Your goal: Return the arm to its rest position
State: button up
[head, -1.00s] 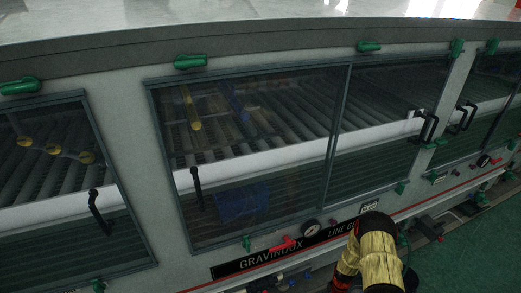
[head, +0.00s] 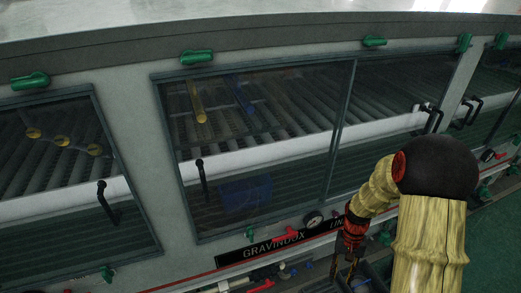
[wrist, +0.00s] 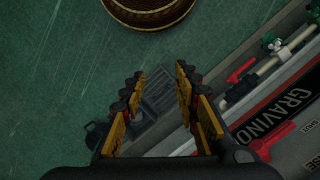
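My arm rises in the lower right of the head view, in front of the machine. My gripper (wrist: 158,105) shows in the wrist view with its two yellow and black fingers spread apart and nothing between them. It points down past the machine's front toward the green floor (wrist: 60,60). In the head view the gripper end (head: 346,270) is low by the machine's front, partly hidden by its own links and the picture's edge.
The long machine (head: 130,80) has closed glass windows (head: 260,130) with black handles, and rollers behind them. Green knobs, a gauge (head: 313,220) and red levers (head: 285,236) stick out from its front. Open green floor (head: 490,240) lies at the right.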

jog(key=s+a+r+n+t+p, duration=0.1)
jog(key=s+a+r+t, duration=0.2)
jog(key=r, duration=1)
jog(key=s+a+r+n+t+p, duration=0.1)
jog(key=s+a+r+t+p, duration=0.1)
jog(key=s+r, duration=0.5)
jog(key=s+a+r+n+t+p, duration=0.2)
jog(key=s+a+r+t, duration=0.1)
jog(key=r, duration=1.7)
jog(key=shift+s+a+t+h, duration=0.3)
jog(key=shift+s+a+t, duration=0.15)
jog(key=shift+s, duration=0.65)
jog(key=shift+r, duration=0.1)
